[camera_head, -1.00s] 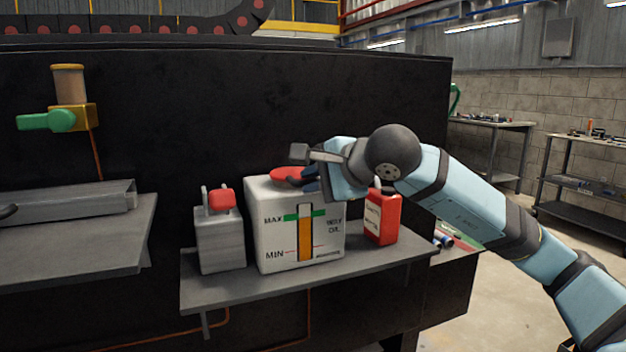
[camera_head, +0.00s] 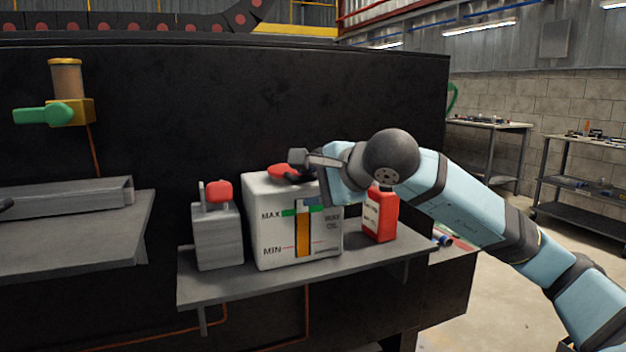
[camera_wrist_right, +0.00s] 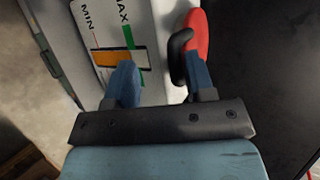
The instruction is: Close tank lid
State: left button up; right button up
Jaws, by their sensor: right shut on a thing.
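The white tank (camera_head: 269,222) with MAX and MIN marks and an orange gauge stands on a grey shelf. Its red lid (camera_head: 286,171) lies over the tank's top; whether it is fully seated I cannot tell. The lid and its black handle (camera_wrist_right: 179,58) also show in the right wrist view. My right gripper (camera_wrist_right: 162,80) is shut with its blue fingers well apart across the tank's upper front edge. One finger is before the gauge, the other at the lid beside the handle. The exact contact is partly hidden. My left gripper is not clearly visible.
A grey canister with a red cap (camera_head: 218,235) stands left of the tank. A red bottle (camera_head: 381,214) stands close on its right, below my right arm. A black wall rises behind the shelf (camera_head: 240,284). The shelf's front strip is clear.

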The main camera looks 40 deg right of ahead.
jog(key=shift+w+d+f, duration=0.1)
jog(key=shift+w, duration=0.05)
jog(key=shift+s+d+r, duration=0.1)
jog(key=shift+s+r, duration=0.15)
jog(key=shift+s, duration=0.1)
pick_arm(q)
jog(key=shift+w+r+t+p, duration=0.1)
jog(key=shift+r+t+p, duration=0.2)
jog(key=shift+r+p, duration=0.5)
pick_arm(e)
jog(key=v, duration=1.3)
jog(key=shift+r, duration=0.15)
